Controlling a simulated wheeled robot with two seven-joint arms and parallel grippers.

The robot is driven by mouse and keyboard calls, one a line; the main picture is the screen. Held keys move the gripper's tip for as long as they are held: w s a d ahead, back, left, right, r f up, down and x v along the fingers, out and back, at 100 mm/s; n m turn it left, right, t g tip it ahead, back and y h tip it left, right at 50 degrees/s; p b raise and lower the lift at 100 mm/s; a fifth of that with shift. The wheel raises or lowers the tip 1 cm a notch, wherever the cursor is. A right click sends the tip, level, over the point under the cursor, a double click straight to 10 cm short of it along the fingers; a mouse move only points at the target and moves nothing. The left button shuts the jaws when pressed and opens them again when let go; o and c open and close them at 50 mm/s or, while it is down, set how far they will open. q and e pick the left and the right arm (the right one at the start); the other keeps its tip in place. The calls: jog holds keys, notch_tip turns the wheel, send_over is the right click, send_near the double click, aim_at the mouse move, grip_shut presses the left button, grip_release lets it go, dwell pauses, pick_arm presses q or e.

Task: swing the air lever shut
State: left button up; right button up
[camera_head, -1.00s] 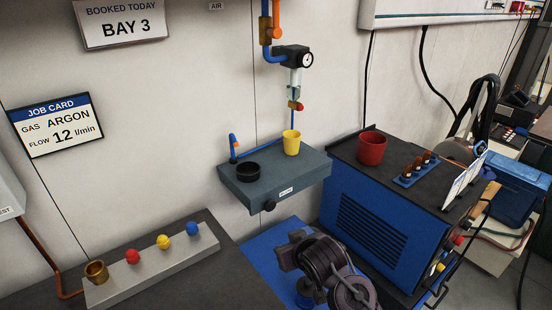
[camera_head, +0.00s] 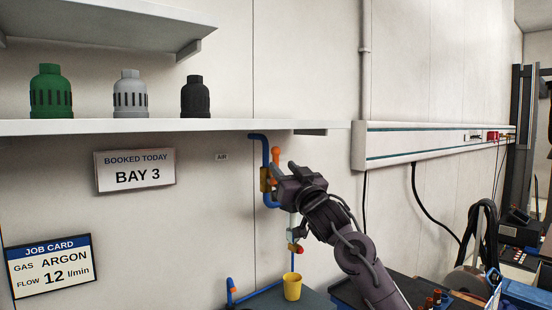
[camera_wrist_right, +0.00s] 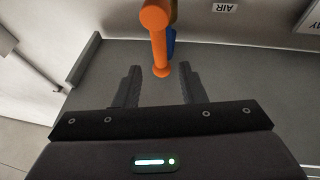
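The orange air lever (camera_head: 276,155) points up beside the blue air pipe (camera_head: 265,146) on the wall, at a brass valve body (camera_head: 265,180). My right gripper (camera_head: 281,180) is raised at the lever, and its body hides the lever's lower part in the head view. In the right wrist view the lever (camera_wrist_right: 156,38) reaches down from the top, and its rounded end appears between the two spread fingers of my right gripper (camera_wrist_right: 160,82). The fingers are apart, with a gap on each side of the lever. Contact cannot be told. My left gripper is not in view.
The shelf (camera_head: 180,127) with several canisters runs above the AIR label (camera_head: 222,156). Below my right gripper are a regulator with a red knob (camera_head: 295,248) and a yellow cup (camera_head: 292,286). A white wall duct (camera_head: 430,145) is to the right.

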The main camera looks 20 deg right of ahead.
aim_at(277, 160)
jog(key=p+x, duration=0.2)
jog(key=x, duration=0.3)
jog(key=shift+r, duration=0.1)
jog(key=shift+w, duration=0.4)
grip_shut()
